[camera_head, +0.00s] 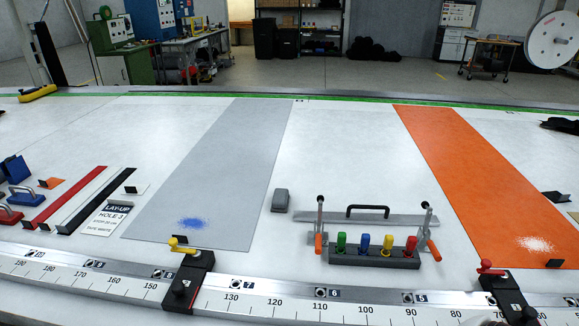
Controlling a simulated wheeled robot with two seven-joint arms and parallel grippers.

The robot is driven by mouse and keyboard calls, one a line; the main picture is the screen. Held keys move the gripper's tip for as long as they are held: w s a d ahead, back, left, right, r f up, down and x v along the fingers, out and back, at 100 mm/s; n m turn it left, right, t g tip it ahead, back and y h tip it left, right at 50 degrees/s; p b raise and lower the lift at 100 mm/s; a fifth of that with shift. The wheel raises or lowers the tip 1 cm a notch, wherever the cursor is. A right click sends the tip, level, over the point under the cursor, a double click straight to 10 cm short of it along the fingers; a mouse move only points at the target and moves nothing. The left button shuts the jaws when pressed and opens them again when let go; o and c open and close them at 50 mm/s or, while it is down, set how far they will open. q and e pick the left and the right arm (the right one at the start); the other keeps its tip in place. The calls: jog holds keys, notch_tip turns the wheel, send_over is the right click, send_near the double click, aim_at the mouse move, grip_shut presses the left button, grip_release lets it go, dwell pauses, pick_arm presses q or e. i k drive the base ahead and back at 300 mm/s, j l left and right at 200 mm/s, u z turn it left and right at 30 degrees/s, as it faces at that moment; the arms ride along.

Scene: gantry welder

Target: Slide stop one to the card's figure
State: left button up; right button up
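A graduated rail (278,300) with numbered scale and hole markers runs along the front. A black stop with a red lever (510,300) sits on it at the right, near the 70 mark; its face seems to read 1. Another black stop with a yellow lever (187,283) sits left of the 130 mark. The white card (107,217) lies at the left; its large text reads LAY-UP HOLE 3, and its smaller lines are too blurred to read surely. Neither of my grippers is recognisable in the view.
A grey strip (225,160) and an orange strip (470,180) lie across the white table. A black rack with coloured handles (374,257) and a clamp bar (345,216) stand between the stops. A small grey block (281,200) lies nearby. Red, white and black bars (97,200) lie left.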

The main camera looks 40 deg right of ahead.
aim_at(516, 311)
jog(key=z, duration=2.8)
